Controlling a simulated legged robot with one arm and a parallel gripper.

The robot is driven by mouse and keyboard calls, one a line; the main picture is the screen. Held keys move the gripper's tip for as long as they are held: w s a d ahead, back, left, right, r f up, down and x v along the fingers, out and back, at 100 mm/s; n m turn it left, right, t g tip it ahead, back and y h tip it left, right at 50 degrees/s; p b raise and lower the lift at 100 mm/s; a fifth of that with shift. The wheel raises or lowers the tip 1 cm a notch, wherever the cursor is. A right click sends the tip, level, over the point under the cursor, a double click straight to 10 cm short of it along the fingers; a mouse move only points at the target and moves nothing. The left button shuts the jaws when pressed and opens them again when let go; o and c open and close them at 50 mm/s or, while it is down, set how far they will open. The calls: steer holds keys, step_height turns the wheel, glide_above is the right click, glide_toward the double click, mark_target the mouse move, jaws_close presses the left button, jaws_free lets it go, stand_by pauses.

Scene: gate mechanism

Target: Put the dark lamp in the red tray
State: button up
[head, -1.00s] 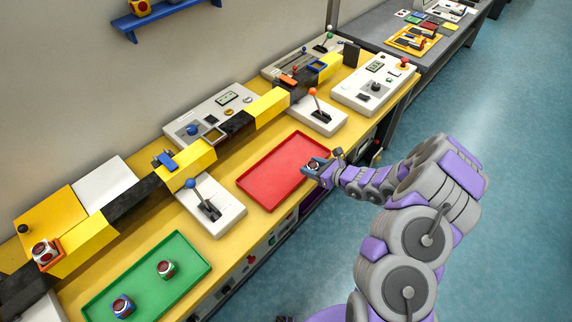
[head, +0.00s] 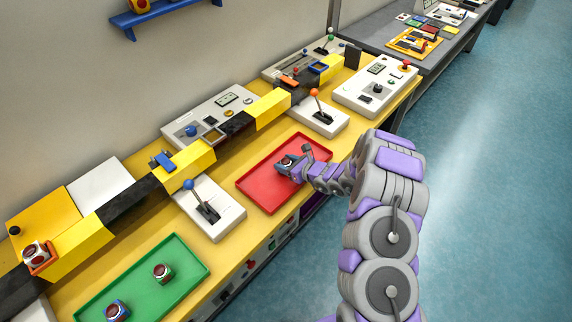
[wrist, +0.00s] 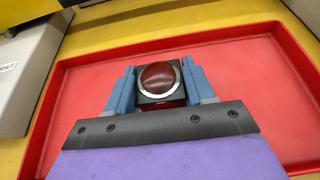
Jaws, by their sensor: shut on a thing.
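The dark lamp (wrist: 160,82) has a dark square body, a pale ring and a deep red dome. My gripper (wrist: 160,88) is shut on it, with one blue-grey finger on each side. In the wrist view the red tray (wrist: 85,90) surrounds the lamp on the visible sides. I cannot tell whether the lamp touches the tray floor.
A lever box with a blue knob (head: 210,208) stands left of the red tray. An orange-knobbed lever box (head: 318,117) stands behind it.

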steer(key=o, duration=1.3)
steer(key=shift+c, duration=0.2)
steer(key=shift+r, duration=0.1)
